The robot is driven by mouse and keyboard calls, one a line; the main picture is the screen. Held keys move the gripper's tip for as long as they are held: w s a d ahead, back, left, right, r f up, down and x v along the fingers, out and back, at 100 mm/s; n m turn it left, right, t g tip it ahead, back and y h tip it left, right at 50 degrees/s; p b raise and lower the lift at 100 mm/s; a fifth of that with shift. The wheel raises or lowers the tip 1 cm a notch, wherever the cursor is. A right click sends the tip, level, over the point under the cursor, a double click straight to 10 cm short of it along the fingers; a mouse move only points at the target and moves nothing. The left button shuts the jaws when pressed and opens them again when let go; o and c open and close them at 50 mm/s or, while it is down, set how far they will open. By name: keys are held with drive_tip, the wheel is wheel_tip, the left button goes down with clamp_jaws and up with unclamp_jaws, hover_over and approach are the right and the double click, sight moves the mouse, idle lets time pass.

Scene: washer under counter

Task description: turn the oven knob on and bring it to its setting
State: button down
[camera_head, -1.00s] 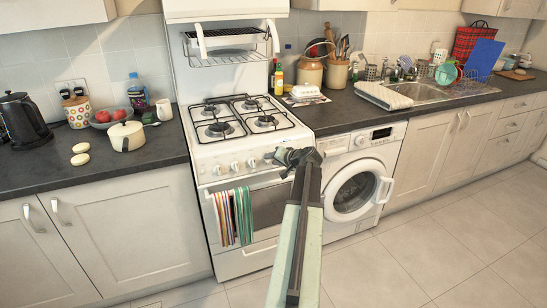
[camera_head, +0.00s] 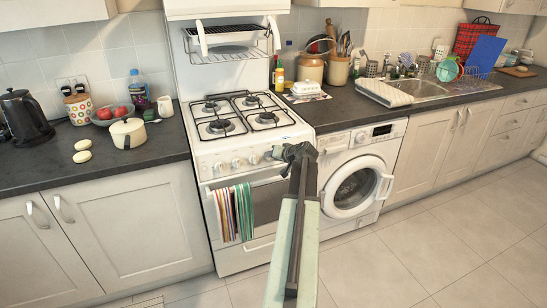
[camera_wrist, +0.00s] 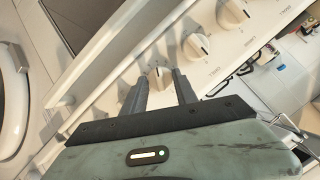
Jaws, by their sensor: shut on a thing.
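The white oven (camera_head: 262,195) has a row of white knobs (camera_head: 235,164) along its front panel below the hob. My gripper (camera_head: 279,153) is at the right end of this row in the head view and covers part of it. In the wrist view, my gripper (camera_wrist: 160,82) has one finger on each side of a white knob (camera_wrist: 160,75) and is shut on it. This is the end knob on the washer side. Two neighbouring knobs, one in the middle (camera_wrist: 196,46) and one near the top edge (camera_wrist: 233,14), are free. The fingers partly hide the held knob's sides.
The oven handle carries a striped towel (camera_head: 235,213) below the knobs. A white washing machine (camera_head: 358,175) stands right of the oven under the counter. Counter cabinets flank both appliances. The tiled floor (camera_head: 440,255) in front is clear.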

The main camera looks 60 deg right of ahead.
drive_tip(key=c, duration=1)
unclamp_jaws()
drive_tip(key=p+v, duration=0.4)
drive_tip(key=v, duration=0.3)
drive_tip(key=shift+s+r, duration=0.2)
drive_tip(key=shift+s, duration=0.15)
drive_tip(key=shift+a, duration=0.15)
